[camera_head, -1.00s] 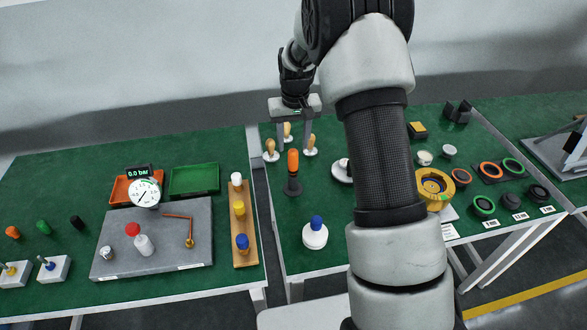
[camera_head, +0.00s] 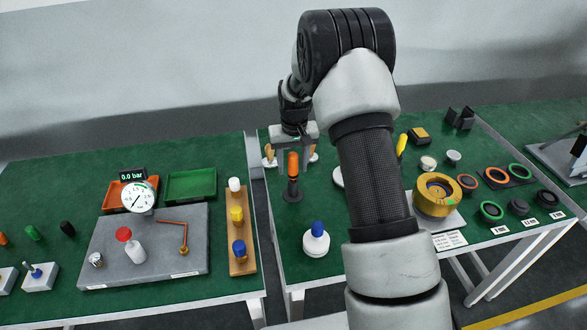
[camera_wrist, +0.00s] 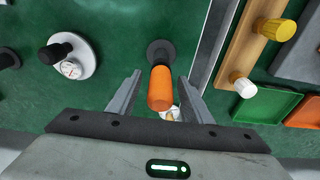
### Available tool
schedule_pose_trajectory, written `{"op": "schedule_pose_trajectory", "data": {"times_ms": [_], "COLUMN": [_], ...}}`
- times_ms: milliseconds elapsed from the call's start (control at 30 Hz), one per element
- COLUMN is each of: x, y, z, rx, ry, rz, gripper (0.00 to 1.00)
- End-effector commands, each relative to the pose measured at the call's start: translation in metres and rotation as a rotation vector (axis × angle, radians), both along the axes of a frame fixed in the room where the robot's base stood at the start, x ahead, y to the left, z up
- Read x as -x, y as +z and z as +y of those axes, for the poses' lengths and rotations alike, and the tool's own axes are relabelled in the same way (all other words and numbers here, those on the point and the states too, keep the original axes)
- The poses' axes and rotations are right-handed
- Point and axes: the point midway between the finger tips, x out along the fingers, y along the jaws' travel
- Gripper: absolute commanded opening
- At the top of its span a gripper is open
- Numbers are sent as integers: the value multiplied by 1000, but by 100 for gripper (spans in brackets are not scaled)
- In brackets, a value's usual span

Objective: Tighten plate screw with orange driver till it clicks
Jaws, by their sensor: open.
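The orange driver (camera_head: 293,163) stands upright in a round black stand (camera_head: 292,194) near the left edge of the right table. My gripper (camera_head: 293,158) is open above and around its handle. In the wrist view the orange handle (camera_wrist: 160,92) lies between the two spread fingers of my gripper (camera_wrist: 160,85), with a gap on each side. A gold ring-shaped body (camera_head: 437,193) sits on a light base at the table's right. I cannot make out the plate screw; my arm hides part of the table.
A gauge on a white disc (camera_wrist: 70,62) shows in the wrist view.

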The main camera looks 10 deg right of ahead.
Motion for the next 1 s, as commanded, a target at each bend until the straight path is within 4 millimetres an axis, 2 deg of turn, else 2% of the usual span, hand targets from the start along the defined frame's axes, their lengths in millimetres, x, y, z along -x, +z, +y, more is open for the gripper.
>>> {"op": "schedule_pose_trajectory", "data": {"times_ms": [67, 300, 333, 1000], "x": [0, 0, 0, 0], "y": [0, 0, 0, 7], "z": [0, 0, 0, 0], "rx": [0, 0, 0, 0], "ry": [0, 0, 0, 0], "rz": [0, 0, 0, -1], "gripper": [44, 3, 0, 0]}}
